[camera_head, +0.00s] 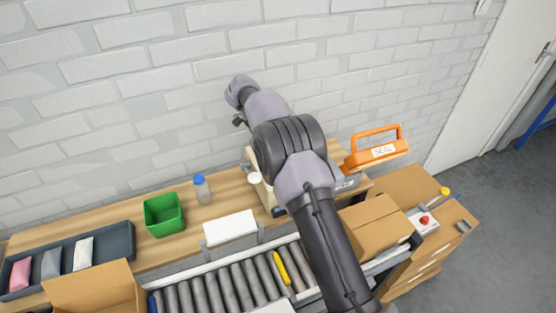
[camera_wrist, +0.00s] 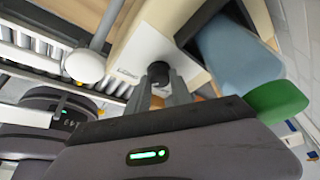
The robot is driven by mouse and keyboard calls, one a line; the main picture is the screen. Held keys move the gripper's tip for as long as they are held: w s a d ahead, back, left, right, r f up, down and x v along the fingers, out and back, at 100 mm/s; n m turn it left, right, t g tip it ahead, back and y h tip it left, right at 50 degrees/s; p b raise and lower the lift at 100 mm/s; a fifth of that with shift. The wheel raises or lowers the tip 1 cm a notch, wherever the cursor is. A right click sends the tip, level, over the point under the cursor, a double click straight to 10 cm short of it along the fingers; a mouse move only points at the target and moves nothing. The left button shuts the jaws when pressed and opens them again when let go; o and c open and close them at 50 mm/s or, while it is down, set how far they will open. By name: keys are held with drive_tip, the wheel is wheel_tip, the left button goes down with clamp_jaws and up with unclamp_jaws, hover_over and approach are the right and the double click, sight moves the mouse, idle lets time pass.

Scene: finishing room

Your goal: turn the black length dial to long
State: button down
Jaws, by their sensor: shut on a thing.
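The black length dial (camera_wrist: 158,70) sits on the pale front panel (camera_wrist: 146,46) of a beige machine, seen in the wrist view. My gripper (camera_wrist: 165,86) is shut on the dial, with its fingers on either side of it. In the head view, the beige machine (camera_head: 264,192) stands on the wooden bench, partly behind my arm. The dial and my fingertips are hidden there.
A round white part (camera_wrist: 84,66) on a grey stem stands close to my gripper. A green bin (camera_head: 164,215), a blue-capped bottle (camera_head: 202,189) and a white block (camera_head: 230,228) stand left of the machine. The orange SEAL handle (camera_head: 376,150) and a cardboard box (camera_head: 375,226) are right.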

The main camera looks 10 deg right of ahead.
drive_tip(key=c, duration=1.1)
unclamp_jaws()
drive_tip(key=shift+c, duration=0.2)
drive_tip(key=shift+r, duration=0.1)
drive_tip(key=p+v, duration=0.8)
drive_tip(key=v, duration=0.4)
drive_tip(key=shift+p, duration=0.3)
